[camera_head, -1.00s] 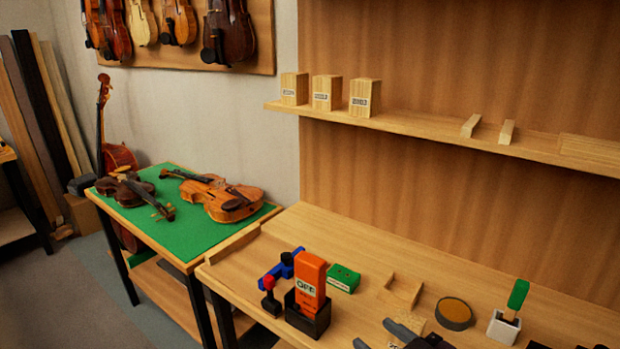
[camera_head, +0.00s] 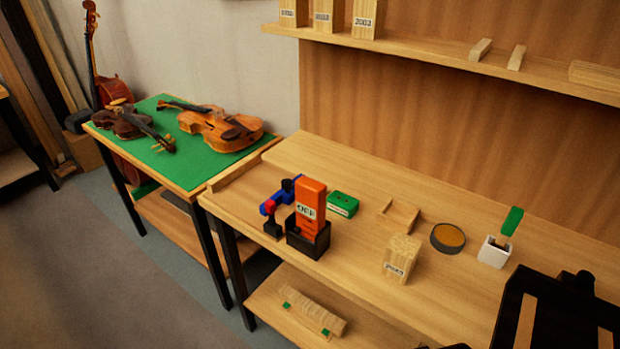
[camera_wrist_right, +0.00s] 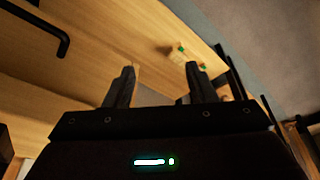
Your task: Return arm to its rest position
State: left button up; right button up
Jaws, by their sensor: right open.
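My right gripper shows in the right wrist view (camera_wrist_right: 158,78), its two black fingers apart with nothing between them. In the head view, a black part of my right arm (camera_head: 560,312) is at the lower right, over the bench's front side. A wooden block with a number label (camera_head: 401,259) stands on the bench, left of that arm and clear of it. My left gripper is not in view.
The bench (camera_head: 360,285) holds an orange block in a black holder (camera_head: 309,211), a green box (camera_head: 343,204), a round tin (camera_head: 447,238) and a white cup with a green-handled tool (camera_head: 494,251). Violins lie on a green-topped table (camera_head: 185,168). A shelf (camera_head: 430,52) runs above.

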jog(key=s+f+g, duration=0.1)
jog(key=s+f, duration=0.1)
jog(key=f, duration=1.1)
jog(key=s+f, duration=0.2)
jog(key=f, duration=1)
jog(key=s+d+f, duration=0.2)
jog(key=s+f, duration=0.6)
jog(key=s, duration=0.1)
jog(key=s+d+f+g, duration=0.1)
jog(key=s+f, duration=0.8)
jog(key=shift+s+d+f, duration=0.25)
jog(key=shift+s+d, duration=0.15)
